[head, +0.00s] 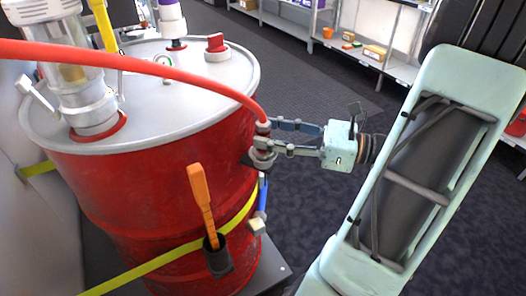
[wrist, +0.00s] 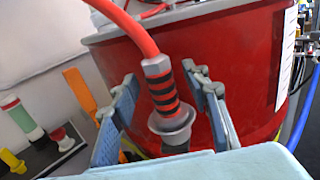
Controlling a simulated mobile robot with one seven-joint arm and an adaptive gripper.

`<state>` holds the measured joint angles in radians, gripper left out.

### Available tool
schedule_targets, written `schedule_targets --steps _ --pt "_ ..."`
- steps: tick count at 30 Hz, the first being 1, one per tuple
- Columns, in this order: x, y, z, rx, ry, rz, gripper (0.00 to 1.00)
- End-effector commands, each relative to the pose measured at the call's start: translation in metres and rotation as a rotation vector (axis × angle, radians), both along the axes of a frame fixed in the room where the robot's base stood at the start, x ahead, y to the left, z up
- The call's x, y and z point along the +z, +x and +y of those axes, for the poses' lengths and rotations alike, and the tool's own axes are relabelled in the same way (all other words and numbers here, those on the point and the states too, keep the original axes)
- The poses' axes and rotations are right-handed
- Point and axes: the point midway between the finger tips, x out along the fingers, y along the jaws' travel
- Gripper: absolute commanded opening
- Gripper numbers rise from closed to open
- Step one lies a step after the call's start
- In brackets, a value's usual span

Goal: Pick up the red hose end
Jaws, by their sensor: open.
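The red hose (head: 180,73) arcs over the drum lid and comes down to its end (head: 263,130) at the drum's right side. In the wrist view the red hose end (wrist: 159,85) has dark bands and sits in a grey cup-shaped holder (wrist: 171,125) against the drum wall. My gripper (head: 272,136) is open, with its fingers reaching to the hose end from the right. In the wrist view my gripper (wrist: 165,95) has one finger on each side of the hose end, with a visible gap on both sides.
The red drum (head: 150,195) with its grey lid fills the left. An orange-handled tool (head: 202,200) stands in a dark holder on the drum's front, and a blue-handled item (head: 262,192) hangs below the hose end. Shelves (head: 375,55) stand at the back. Dark floor lies open between.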

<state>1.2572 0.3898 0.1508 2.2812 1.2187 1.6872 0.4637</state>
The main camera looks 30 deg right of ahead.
Motion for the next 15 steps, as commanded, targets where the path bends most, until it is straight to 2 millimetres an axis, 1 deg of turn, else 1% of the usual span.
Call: schedule_targets --steps 1,4,12,15 --pt "-0.0021 0.0043 0.0062 0.004 0.000 0.000 0.42" --pt "-0.0014 0.0107 0.0125 0.002 0.000 0.000 0.42" --pt "-0.0001 0.0127 0.0142 0.001 0.001 0.001 0.42" --pt "-0.0001 0.0125 0.0140 0.001 0.001 0.001 0.31"
